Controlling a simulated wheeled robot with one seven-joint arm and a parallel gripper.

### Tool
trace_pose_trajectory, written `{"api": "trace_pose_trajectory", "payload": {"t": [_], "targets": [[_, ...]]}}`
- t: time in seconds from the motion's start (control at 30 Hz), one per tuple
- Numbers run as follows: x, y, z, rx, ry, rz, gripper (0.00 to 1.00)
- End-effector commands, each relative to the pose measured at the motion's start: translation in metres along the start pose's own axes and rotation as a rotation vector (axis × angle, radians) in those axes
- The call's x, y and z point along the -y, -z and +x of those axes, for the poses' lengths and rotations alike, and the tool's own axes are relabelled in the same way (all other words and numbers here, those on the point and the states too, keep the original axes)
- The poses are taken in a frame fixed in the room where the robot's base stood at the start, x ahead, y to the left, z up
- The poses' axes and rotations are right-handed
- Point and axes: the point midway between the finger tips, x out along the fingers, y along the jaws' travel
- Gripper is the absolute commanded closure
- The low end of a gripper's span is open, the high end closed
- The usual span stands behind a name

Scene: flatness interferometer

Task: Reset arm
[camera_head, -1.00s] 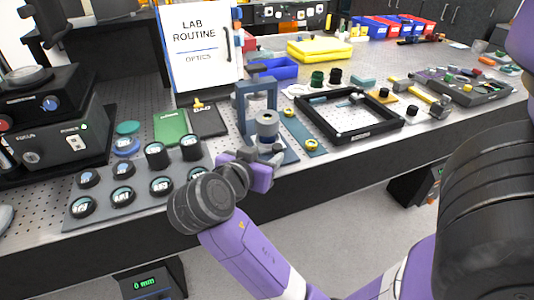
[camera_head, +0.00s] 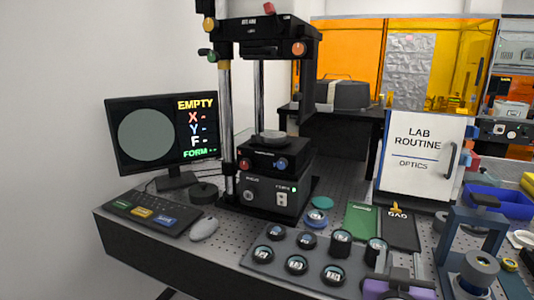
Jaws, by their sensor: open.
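My gripper (camera_head: 398,270) shows only in part at the bottom edge, right of centre, with its purple body below and grey fingers pointing away from me. It is open, and I see nothing held in it. It is beside the right end of the grey tray (camera_head: 228,253) of round black optics. The blue stand (camera_head: 453,225) with a grey cylinder (camera_head: 479,268) is to its right. The rest of my arm is out of the picture.
The interferometer (camera_head: 275,165) stands at the back centre. The monitor (camera_head: 163,135) at left reads EMPTY. A keypad (camera_head: 145,213) and mouse (camera_head: 204,229) lie in front.

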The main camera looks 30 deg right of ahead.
Motion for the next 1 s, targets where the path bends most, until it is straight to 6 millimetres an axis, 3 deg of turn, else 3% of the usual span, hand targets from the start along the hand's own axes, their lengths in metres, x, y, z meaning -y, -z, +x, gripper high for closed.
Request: {"api": "trace_pose_trajectory", "payload": {"t": [0.1, 0.2, 0.4, 0.57, 0.7, 1.0], "targets": [[0.043, -0.022, -0.030, -0.078, 0.232, -0.087, 0.51], [0.069, -0.038, -0.064, -0.138, 0.398, -0.117, 0.51], [0.086, -0.069, -0.140, -0.222, 0.645, -0.102, 0.51], [0.075, -0.088, -0.196, -0.248, 0.772, -0.051, 0.51], [0.052, -0.103, -0.238, -0.235, 0.840, 0.002, 0.51], [-0.007, -0.147, -0.301, -0.067, 0.908, 0.043, 0.51]]}}
